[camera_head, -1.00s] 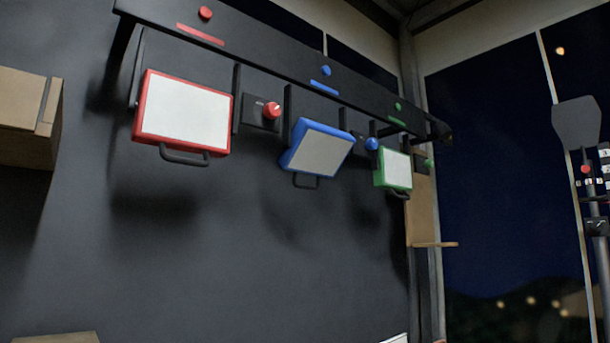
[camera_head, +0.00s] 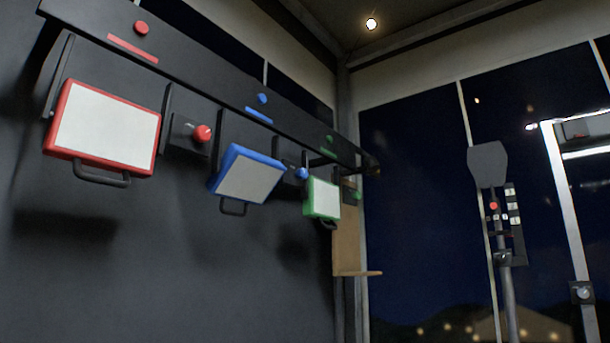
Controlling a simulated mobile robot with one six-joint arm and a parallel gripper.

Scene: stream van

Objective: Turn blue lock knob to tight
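The blue lock knob (camera_head: 302,174) is a small round knob on a dark plate, just right of the blue-framed panel (camera_head: 248,176). The blue panel is tilted and has a handle at its bottom. The knob is small in the view, and its pointer setting cannot be read. A blue button (camera_head: 263,98) and a blue strip (camera_head: 258,115) are on the dark rail (camera_head: 200,75) above. My gripper is not in view.
A red-framed panel (camera_head: 105,130) and red knob (camera_head: 203,133) are to the left. A green-framed panel (camera_head: 323,198) is to the right, near the corner. A post with a dark head (camera_head: 488,165) stands before the windows. A wooden board (camera_head: 346,240) is in the corner.

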